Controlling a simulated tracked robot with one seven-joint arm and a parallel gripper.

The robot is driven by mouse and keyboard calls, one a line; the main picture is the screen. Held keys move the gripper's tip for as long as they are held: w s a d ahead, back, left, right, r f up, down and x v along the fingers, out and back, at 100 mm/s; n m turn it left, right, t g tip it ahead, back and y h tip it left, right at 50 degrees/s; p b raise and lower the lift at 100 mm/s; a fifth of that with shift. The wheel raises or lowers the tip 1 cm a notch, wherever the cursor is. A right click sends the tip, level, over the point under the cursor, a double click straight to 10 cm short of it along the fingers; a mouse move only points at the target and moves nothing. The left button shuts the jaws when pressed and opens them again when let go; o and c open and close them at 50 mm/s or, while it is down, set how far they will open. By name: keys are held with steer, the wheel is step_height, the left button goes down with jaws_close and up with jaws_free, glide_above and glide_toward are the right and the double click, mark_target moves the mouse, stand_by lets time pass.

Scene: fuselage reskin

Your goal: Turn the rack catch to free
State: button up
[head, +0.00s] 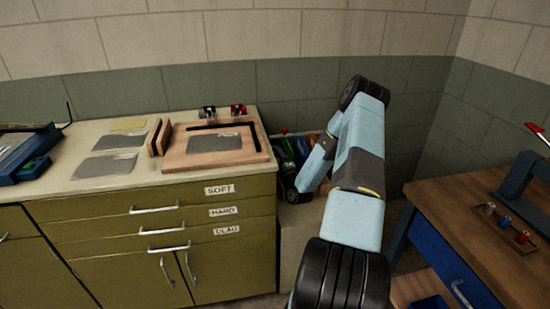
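No rack catch can be made out in the head view. A dark, rack-like cluster of green, blue and red items (284,150) stands in the gap right of the green cabinet, partly behind my arm. A small red spot (284,131) shows at its top; I cannot tell what it is. My arm rises from the bottom, bends at its top, and comes down to a dark wrist joint by that cluster. No gripper fingers can be made out beyond the wrist, so their state and any contact are hidden.
The green cabinet (150,225) has drawers labelled SOFT, HARD and CLAD. Its top holds a wooden board (185,155), grey sheets (105,166) and a blue tool (30,165). A wooden bench (470,215) with small coloured pieces stands at right. Walls close off the back and right.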

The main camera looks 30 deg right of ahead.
steer(key=shift+w+r, duration=0.1)
steer(key=shift+w, duration=0.3)
steer(key=c, duration=1)
steer(key=shift+s+r+n+g+y, duration=0.1)
steer(key=shift+n+g+y, duration=0.3)
steer(key=shift+n, duration=0.95)
steer(key=shift+n+g+y, duration=0.3)
steer(key=shift+n+y, duration=0.2)
steer(key=shift+n, duration=0.85)
steer(key=o, duration=1)
steer(key=shift+d, duration=0.1)
steer(key=s+f, duration=0.2)
steer(key=s, duration=1.1)
steer(key=shift+s+d, duration=0.25)
steer(key=shift+d, duration=0.1)
steer(key=shift+f, duration=0.1)
